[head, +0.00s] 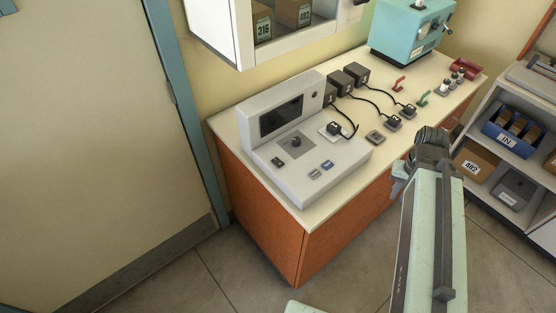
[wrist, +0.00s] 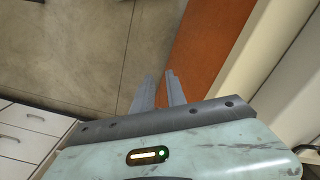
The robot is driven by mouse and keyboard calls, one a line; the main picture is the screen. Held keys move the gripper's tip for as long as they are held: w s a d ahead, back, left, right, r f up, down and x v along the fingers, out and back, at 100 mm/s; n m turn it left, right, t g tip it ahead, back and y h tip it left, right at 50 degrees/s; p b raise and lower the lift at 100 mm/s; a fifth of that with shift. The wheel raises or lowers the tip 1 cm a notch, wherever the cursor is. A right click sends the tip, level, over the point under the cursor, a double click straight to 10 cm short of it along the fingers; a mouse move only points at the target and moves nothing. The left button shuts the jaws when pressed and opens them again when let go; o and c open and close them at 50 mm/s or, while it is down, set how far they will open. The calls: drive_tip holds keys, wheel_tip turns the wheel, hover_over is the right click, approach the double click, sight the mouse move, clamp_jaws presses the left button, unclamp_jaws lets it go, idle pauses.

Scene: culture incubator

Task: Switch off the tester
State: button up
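The tester appears to be the pale grey console (head: 335,172) on the near left end of the counter in the head view. Its raised back holds a dark screen (head: 282,117). In the wrist view my gripper (wrist: 160,76) is open and empty, pointing past the orange cabinet side towards the floor. The tester is not in the wrist view.
The counter (head: 372,152) carries several black adapters (head: 341,82) with cables, red and green handles and a teal machine (head: 411,30). A white wall cabinet (head: 217,30) hangs above. Shelves with boxes (head: 476,162) stand right. Floor in front is clear.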

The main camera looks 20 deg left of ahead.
wheel_tip(320, 180, up, 16)
drive_tip(key=p, duration=1.5)
drive_tip(key=shift+f, duration=0.2)
clamp_jaws()
drive_tip(key=shift+f, duration=0.35)
